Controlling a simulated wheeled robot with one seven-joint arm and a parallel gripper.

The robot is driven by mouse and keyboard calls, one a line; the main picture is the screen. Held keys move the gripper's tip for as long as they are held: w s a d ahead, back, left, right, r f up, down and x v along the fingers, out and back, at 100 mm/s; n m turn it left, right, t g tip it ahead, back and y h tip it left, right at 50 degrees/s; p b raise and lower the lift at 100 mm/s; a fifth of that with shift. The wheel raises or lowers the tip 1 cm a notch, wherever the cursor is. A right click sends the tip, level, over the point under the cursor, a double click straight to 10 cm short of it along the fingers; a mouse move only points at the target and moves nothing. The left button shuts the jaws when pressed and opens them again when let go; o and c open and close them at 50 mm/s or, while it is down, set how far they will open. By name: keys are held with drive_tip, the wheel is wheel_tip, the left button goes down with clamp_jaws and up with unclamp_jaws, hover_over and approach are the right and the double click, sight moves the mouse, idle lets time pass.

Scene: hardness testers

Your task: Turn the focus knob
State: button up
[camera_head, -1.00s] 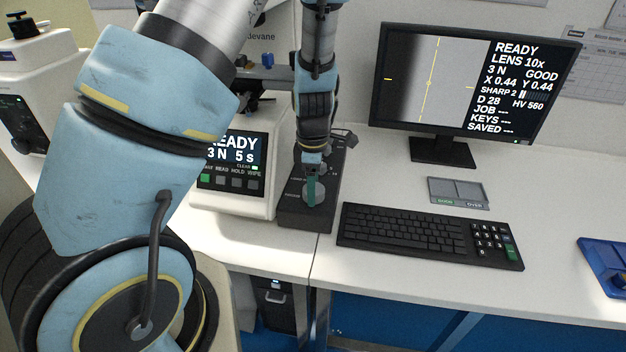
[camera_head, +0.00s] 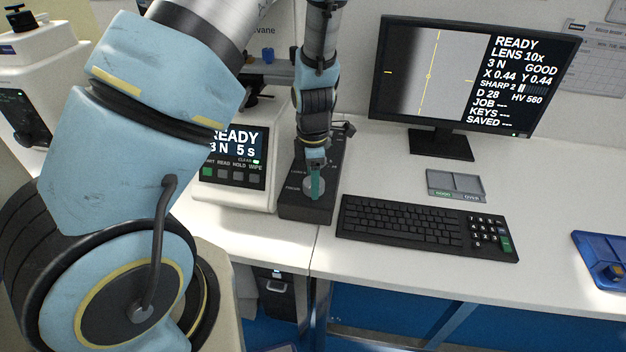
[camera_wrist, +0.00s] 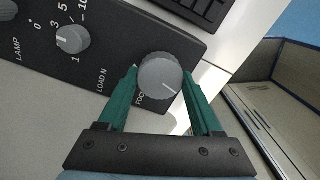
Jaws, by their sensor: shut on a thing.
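The focus knob (camera_wrist: 160,76) is a grey ribbed dial with a light pointer line, at the end of a black control box (camera_wrist: 112,60). In the wrist view my gripper's green fingers (camera_wrist: 162,88) stand on either side of the knob, shut on it. The pointer line is toward the lower right in that view. In the head view my gripper (camera_head: 315,186) is at the near end of the control box (camera_head: 305,212), and the knob is partly hidden behind the fingers. The monitor (camera_head: 470,80) reads SHARP 2 with a short bar, and READY.
The load knob (camera_wrist: 72,39) sits further along the box, beside the lamp knob. The white tester (camera_head: 232,190) stands left of the box. A black keyboard (camera_head: 420,225) lies close on its right, with a small grey tray (camera_head: 456,197) behind it.

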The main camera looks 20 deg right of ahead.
drive_tip(key=o, duration=1.4)
drive_tip(key=shift+c, duration=0.2)
wheel_tip(320, 180, up, 11)
drive_tip(key=shift+b, duration=0.4)
